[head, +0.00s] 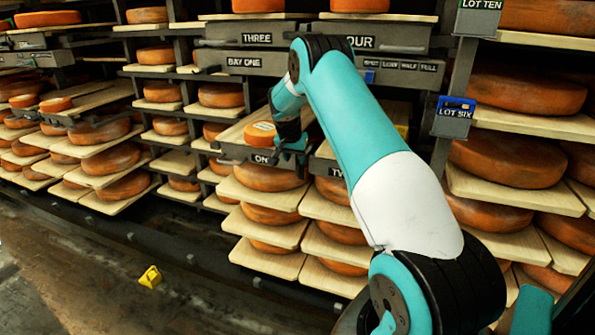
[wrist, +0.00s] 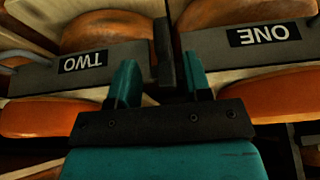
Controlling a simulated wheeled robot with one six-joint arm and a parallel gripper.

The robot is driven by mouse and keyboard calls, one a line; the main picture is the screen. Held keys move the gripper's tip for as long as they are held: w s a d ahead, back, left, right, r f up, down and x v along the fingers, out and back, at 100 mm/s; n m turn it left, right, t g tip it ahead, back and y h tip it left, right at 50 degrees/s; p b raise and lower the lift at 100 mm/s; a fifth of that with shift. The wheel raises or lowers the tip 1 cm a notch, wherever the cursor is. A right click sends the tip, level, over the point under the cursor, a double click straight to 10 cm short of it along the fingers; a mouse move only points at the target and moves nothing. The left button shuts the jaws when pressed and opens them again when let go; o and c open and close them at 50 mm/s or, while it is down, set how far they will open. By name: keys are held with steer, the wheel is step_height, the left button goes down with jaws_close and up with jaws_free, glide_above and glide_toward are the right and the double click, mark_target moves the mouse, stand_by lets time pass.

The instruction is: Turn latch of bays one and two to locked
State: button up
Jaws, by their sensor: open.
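The front board of bay one (head: 230,151) carries a label reading "ON", the rest hidden by my gripper; the bay two board (head: 321,169) shows a partly hidden "TW" label. My gripper (head: 292,150) is at the boards, between the two labels. The wrist view is upside down, with board two (wrist: 35,82) at left and board one (wrist: 230,61) at right. There my gripper (wrist: 159,66) is open, with a dark upright bar (wrist: 164,52) showing between and beyond its fingers. I cannot tell whether this bar is a latch, nor how any latch is set.
Shelves of orange cheese wheels on pale boards fill both sides. A "BAY ONE" sign (head: 244,62) hangs above, and a lot six tag (head: 453,115) is on the right post. A cheese wheel (head: 262,134) sits behind board one. A yellow block (head: 150,277) lies on the open floor.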

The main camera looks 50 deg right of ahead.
mark_target(298, 168)
steer(key=x, duration=0.6)
steer(key=shift+w+d+f, duration=0.1)
steer(key=shift+d+f, duration=0.05)
steer(key=shift+f, duration=0.15)
jaws_close()
